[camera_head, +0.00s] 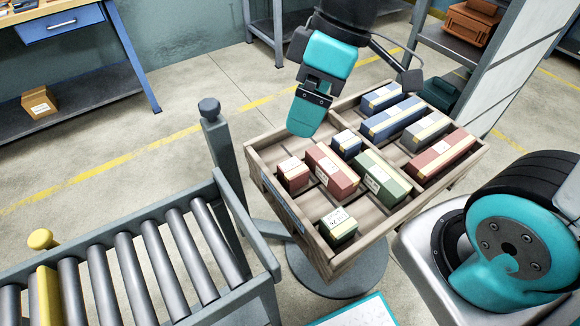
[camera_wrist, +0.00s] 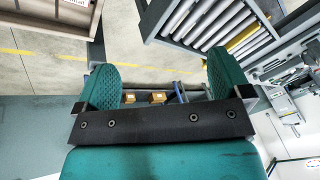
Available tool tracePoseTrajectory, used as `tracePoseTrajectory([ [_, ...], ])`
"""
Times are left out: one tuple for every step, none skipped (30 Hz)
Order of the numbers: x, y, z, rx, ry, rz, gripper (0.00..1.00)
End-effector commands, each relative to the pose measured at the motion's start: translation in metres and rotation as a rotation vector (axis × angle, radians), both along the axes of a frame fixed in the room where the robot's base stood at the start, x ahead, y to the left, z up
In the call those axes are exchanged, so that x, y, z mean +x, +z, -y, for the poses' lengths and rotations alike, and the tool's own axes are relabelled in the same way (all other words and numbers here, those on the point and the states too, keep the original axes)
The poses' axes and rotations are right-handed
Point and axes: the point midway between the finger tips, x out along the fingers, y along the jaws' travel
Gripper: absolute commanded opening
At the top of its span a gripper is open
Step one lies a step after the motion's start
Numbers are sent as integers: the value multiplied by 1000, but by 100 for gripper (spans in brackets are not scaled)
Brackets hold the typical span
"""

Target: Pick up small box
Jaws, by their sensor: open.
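Several small boxes lie in a wooden tray (camera_head: 262,168): a small red box (camera_head: 292,175) at the left, a small blue box (camera_head: 346,142) in the middle and a small green box (camera_head: 338,224) in the front corner. My gripper (camera_head: 305,118) hangs above the tray's left rear side in the head view, apart from the boxes. In the wrist view my gripper (camera_wrist: 161,66) has its two teal fingers spread, with nothing between them. Part of the wooden tray (camera_wrist: 43,20) shows at the top left there.
Longer boxes, including a red one (camera_head: 332,171) and a green one (camera_head: 380,178), crowd the tray. A roller conveyor (camera_head: 130,260) stands at the left front. A grey post (camera_head: 219,165) rises beside the tray. A shelf rack (camera_head: 470,45) stands behind right.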

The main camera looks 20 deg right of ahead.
Motion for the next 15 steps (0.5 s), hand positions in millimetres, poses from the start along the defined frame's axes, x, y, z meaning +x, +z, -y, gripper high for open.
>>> tracePoseTrajectory([
  [26,-20,9,1,82,13,96],
  [41,-30,15,3,142,31,96],
  [59,-44,23,8,222,57,96],
  [71,-55,30,13,282,74,96],
  [83,-66,37,18,338,92,96],
  [97,-82,46,25,410,117,96],
  [106,-93,53,30,461,133,96],
  [114,-104,60,35,509,150,96],
  [123,-117,69,41,566,171,96],
  [128,-126,74,46,606,185,96],
  [133,-134,80,50,639,196,96],
  [137,-144,85,55,679,211,96],
  [140,-150,89,58,703,221,96],
  [142,-155,92,60,724,228,96],
  [144,-160,95,62,745,237,96],
])
